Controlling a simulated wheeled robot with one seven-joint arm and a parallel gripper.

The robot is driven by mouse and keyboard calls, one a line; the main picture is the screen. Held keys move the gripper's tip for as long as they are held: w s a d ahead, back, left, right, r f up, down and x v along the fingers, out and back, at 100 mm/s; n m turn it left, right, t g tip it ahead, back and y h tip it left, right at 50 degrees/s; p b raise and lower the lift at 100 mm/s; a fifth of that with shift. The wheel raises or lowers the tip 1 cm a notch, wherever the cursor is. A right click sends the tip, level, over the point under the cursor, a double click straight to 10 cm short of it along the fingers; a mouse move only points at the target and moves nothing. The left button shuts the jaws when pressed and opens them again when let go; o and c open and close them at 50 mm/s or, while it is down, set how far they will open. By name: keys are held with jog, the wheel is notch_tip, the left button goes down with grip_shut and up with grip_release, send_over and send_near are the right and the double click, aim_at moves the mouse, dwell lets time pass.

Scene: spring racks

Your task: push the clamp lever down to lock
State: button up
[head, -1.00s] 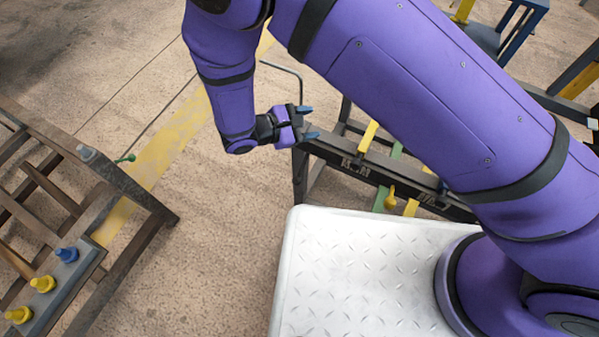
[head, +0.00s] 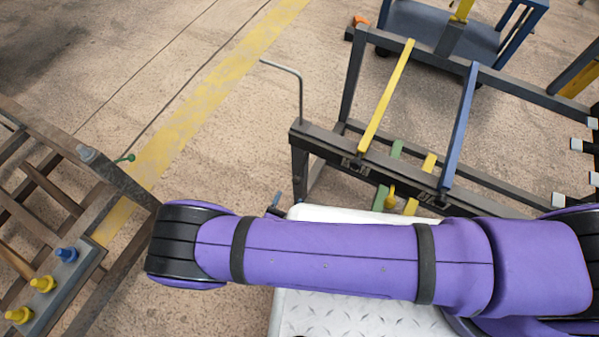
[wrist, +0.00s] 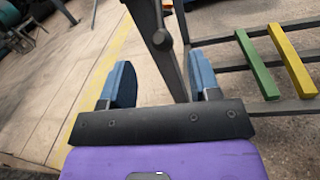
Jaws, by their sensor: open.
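A thin grey bent rod (head: 283,68) rises from the near left corner of the dark rack, its top bent to the left. It looks like the clamp lever, but I cannot be sure. In the wrist view my gripper (wrist: 162,82) is open, its two blue fingers apart with nothing held. A dark rack beam (wrist: 150,35) with a round knob (wrist: 162,40) shows beyond and between the fingers; I cannot tell any contact. In the head view my arm hides most of the gripper; only a blue fingertip (head: 277,199) shows below the rack corner.
The dark rack (head: 325,143) carries yellow (head: 386,95) and blue (head: 459,125) bars. Open floor with a yellow stripe (head: 215,80) lies between.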

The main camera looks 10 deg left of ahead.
aim_at(297, 180)
jog(key=x, duration=1)
